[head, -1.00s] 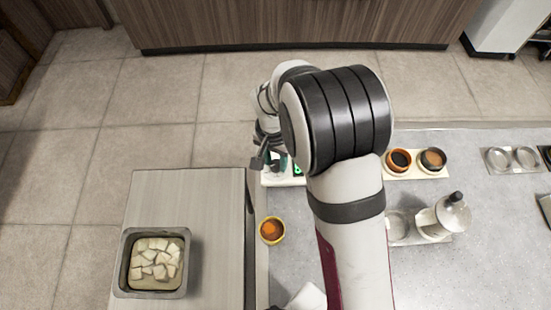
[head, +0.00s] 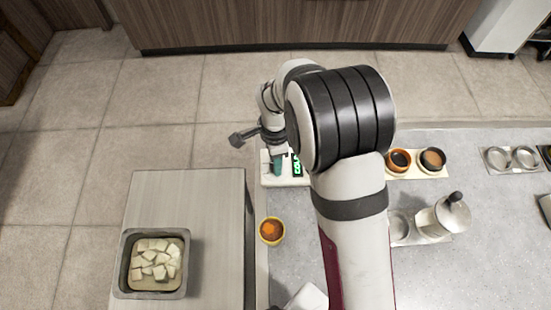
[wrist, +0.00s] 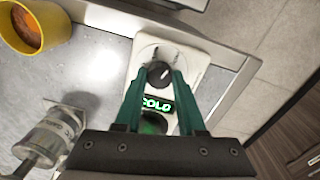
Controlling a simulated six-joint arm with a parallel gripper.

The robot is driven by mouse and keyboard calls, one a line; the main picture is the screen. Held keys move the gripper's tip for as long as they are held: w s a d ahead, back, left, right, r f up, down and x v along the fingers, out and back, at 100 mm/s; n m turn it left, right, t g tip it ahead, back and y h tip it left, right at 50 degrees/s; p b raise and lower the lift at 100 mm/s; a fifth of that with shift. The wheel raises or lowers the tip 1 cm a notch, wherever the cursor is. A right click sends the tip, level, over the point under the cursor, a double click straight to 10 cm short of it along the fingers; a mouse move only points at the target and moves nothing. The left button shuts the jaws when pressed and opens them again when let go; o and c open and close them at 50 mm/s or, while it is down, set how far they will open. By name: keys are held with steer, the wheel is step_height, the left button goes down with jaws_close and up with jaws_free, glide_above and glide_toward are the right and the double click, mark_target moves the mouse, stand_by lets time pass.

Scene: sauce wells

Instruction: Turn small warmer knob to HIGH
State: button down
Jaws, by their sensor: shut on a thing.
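The small warmer (wrist: 145,55) is a white unit at the counter's edge; it also shows in the head view (head: 268,181). Its round dark knob (wrist: 159,76) bears a pale mark. A green-lit display (wrist: 157,104) reads COLD, and part of it shows in the head view. My gripper (wrist: 161,69) has two green fingers, one on each side of the knob, and is shut on it. The fingers hide the knob's sides. In the head view my gripper (head: 277,167) points down over the warmer, and my arm hides part of the unit.
A yellow cup with orange sauce (head: 271,231) stands near the warmer. A metal pan of pale cubes (head: 124,262) sits on the left worktop. A metal pot (head: 452,214) and two sauce wells (head: 415,175) are to the right. Grey counter (head: 500,260) lies bare at the lower right.

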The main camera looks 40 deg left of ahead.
steer(key=shift+w+m, duration=0.1)
steer(key=shift+m, duration=0.5)
steer(key=c, duration=0.5)
jaws_free()
step_height(320, 180, up, 16)
steer(key=shift+w+a, duration=0.15)
steer(key=shift+a, duration=0.1)
steer(key=shift+f, duration=0.1)
